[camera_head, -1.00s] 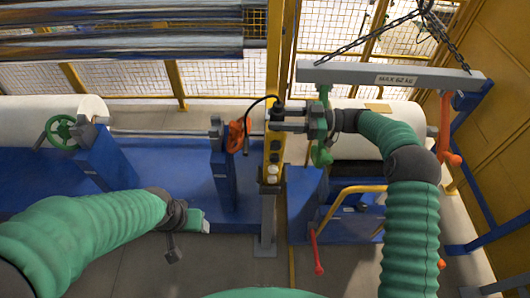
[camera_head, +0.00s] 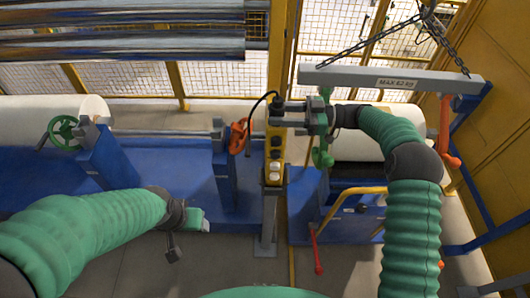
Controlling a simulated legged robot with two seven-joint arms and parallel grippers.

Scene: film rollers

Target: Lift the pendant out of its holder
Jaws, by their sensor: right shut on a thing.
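The pendant (camera_head: 275,153) is a slim yellow control box with a column of round buttons, upright in front of a yellow post, with a black cable curving from its top. My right gripper (camera_head: 283,114) comes in from the right and is shut on the pendant's upper end. The holder is hidden behind the pendant and gripper, so I cannot tell whether the pendant is clear of it. My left gripper (camera_head: 199,221) is low at the left of centre, away from the pendant; its fingers are not clear.
A grey lifting beam (camera_head: 350,76) hangs on chains above my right arm. A white roll (camera_head: 350,147) lies behind that arm. A blue stand with an orange handwheel (camera_head: 238,137) is close left of the pendant. A yellow rail (camera_head: 340,203) is below right.

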